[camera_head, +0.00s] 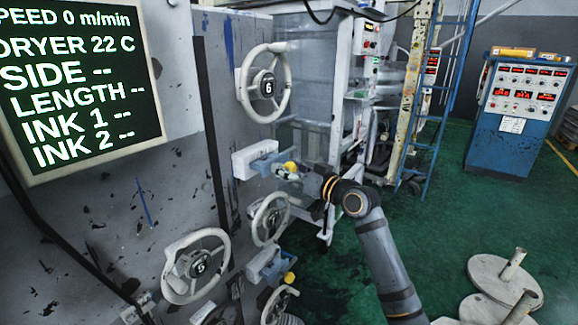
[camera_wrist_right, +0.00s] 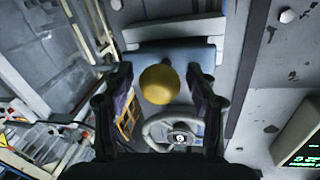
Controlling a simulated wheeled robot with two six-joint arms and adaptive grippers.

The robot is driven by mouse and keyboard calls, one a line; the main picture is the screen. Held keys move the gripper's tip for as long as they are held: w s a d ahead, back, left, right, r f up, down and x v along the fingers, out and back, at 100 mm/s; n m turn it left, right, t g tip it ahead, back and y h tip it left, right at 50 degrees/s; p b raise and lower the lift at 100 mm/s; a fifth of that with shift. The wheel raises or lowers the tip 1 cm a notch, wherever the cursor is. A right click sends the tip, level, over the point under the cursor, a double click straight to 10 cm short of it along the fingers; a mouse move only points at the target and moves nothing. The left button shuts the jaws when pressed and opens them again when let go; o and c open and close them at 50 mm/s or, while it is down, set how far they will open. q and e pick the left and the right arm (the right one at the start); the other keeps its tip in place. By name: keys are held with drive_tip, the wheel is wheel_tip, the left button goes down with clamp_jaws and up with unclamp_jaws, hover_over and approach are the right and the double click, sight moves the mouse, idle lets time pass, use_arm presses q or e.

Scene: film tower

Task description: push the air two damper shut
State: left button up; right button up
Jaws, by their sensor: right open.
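Two blue dampers with yellow knobs show on the grey machine side in the head view; I can read no label telling which is air two. The upper damper (camera_head: 264,163) sits on a white block below handwheel 6, with its yellow knob (camera_head: 290,166) at the outer end. The lower damper (camera_head: 262,262) has its own yellow knob (camera_head: 289,278). My right gripper (camera_head: 284,173) is open at the upper damper. In the right wrist view the yellow knob (camera_wrist_right: 160,84) lies between the open fingers, with visible gaps beside it. My left gripper is out of view.
Handwheel 6 (camera_head: 265,84) is above the upper damper; another handwheel (camera_head: 270,219) is close below it. Handwheel 5 (camera_head: 196,265) is at lower left. A blue ladder (camera_head: 450,90) and a blue control cabinet (camera_head: 508,140) stand to the right. Green floor is open between them.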

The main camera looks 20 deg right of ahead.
sight(279, 163)
clamp_jaws()
drive_tip(key=shift+w+a+r, duration=0.1)
drive_tip(key=shift+w+a, duration=0.85)
drive_tip(key=shift+w, duration=0.15)
drive_tip(key=shift+w+a, duration=0.25)
drive_tip(key=shift+w, duration=0.2)
unclamp_jaws()
drive_tip(key=shift+s, duration=0.1)
drive_tip(key=shift+d, duration=0.1)
drive_tip(key=v, duration=1.2)
